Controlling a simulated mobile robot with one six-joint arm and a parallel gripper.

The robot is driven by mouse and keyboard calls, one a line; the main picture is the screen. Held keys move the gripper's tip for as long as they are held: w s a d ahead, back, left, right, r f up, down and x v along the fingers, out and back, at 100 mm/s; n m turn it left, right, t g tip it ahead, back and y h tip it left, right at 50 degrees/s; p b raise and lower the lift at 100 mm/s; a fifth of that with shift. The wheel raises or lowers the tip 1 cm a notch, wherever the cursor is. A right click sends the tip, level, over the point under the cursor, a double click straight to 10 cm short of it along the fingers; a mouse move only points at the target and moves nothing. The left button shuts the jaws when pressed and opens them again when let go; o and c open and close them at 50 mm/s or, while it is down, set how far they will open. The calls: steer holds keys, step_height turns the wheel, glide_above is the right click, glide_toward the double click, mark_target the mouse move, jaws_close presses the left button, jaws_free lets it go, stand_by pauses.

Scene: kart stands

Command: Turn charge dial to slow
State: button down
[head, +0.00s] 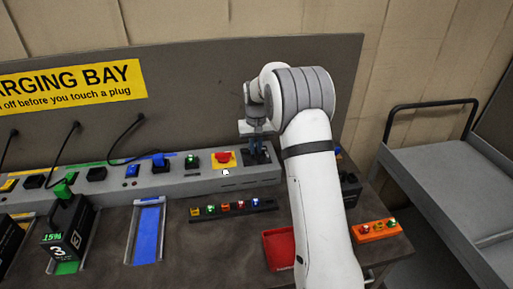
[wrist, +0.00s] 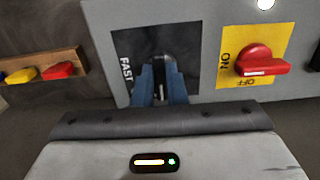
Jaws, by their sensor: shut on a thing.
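The charge dial (wrist: 163,60) is dark and sits on a black plate (wrist: 125,45) marked FAST in the wrist view. The blue fingers of my gripper (wrist: 161,84) are shut on the dial and hide much of it. No SLOW mark is readable. In the head view my gripper (head: 257,138) reaches down to the black plate (head: 262,157) at the right end of the grey charging strip, and the dial is mostly hidden there.
A red switch (wrist: 256,61) on a yellow ON/OFF plate (wrist: 233,80) stands close beside the dial; it also shows in the head view (head: 222,156). A trolley (head: 440,170) stands right.

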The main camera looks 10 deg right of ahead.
mark_target(256, 149)
stand_by(0.6)
steer(key=c, duration=1.5)
jaws_free()
steer(key=shift+o, duration=0.2)
step_height(256, 149, up, 8)
steer(key=shift+f+b, duration=0.1)
steer(key=shift+b, duration=0.35)
